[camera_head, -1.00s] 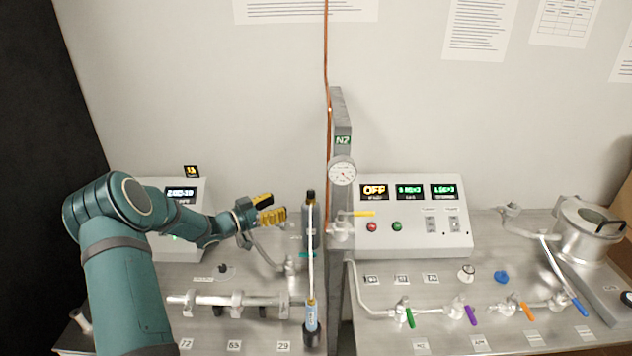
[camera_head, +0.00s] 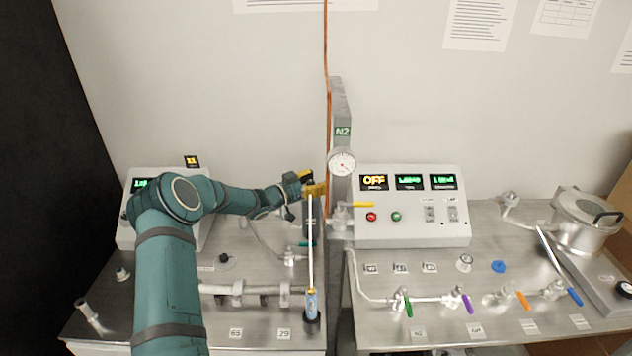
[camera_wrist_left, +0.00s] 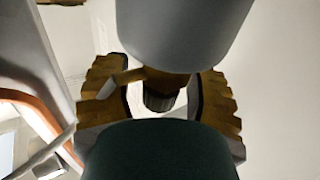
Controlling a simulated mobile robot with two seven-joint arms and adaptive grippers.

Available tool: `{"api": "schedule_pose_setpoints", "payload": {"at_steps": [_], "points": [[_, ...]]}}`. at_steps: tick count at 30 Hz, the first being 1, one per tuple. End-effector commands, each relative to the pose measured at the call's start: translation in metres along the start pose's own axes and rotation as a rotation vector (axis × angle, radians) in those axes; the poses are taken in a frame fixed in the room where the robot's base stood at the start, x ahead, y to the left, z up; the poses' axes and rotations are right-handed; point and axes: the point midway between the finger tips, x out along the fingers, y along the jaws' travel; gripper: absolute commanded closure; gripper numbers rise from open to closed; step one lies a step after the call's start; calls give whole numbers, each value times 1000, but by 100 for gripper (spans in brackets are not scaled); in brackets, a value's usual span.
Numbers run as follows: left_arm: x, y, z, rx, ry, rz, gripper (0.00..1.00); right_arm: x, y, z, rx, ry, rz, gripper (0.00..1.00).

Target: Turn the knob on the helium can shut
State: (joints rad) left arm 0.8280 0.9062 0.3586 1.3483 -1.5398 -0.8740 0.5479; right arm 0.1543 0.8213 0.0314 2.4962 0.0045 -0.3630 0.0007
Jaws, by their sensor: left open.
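A dark upright cylinder (camera_head: 308,226), which looks like the helium can, stands left of the grey post. Its top is hidden behind my left gripper (camera_head: 315,190). In the left wrist view my left gripper (camera_wrist_left: 160,95) is open, with its yellow fingers on either side of a dark ribbed knob (camera_wrist_left: 160,102). I cannot tell whether the fingers touch the knob. My right gripper is not in view.
A thin white wand with a blue handle (camera_head: 311,303) stands in front of the cylinder. The grey post (camera_head: 339,110) with a dial gauge (camera_head: 342,162) is close on the right. A control box (camera_head: 412,225) and valves with coloured handles are further right.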

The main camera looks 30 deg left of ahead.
Motion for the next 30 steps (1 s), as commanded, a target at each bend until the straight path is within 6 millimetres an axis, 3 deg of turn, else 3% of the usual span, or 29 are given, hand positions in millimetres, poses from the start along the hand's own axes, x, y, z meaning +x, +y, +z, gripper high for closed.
{"api": "schedule_pose_setpoints", "payload": {"at_steps": [9, 14, 15, 30], "points": [[2, 0, 0, 0, 0, 0, 41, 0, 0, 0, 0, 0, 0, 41], [2, 0, 0, 0, 0, 0, 97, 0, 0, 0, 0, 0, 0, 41], [2, 0, 0, 0, 0, 0, 100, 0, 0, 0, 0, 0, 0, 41], [1, 0, 1, 0, -2, -3, 100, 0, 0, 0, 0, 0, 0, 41]]}}
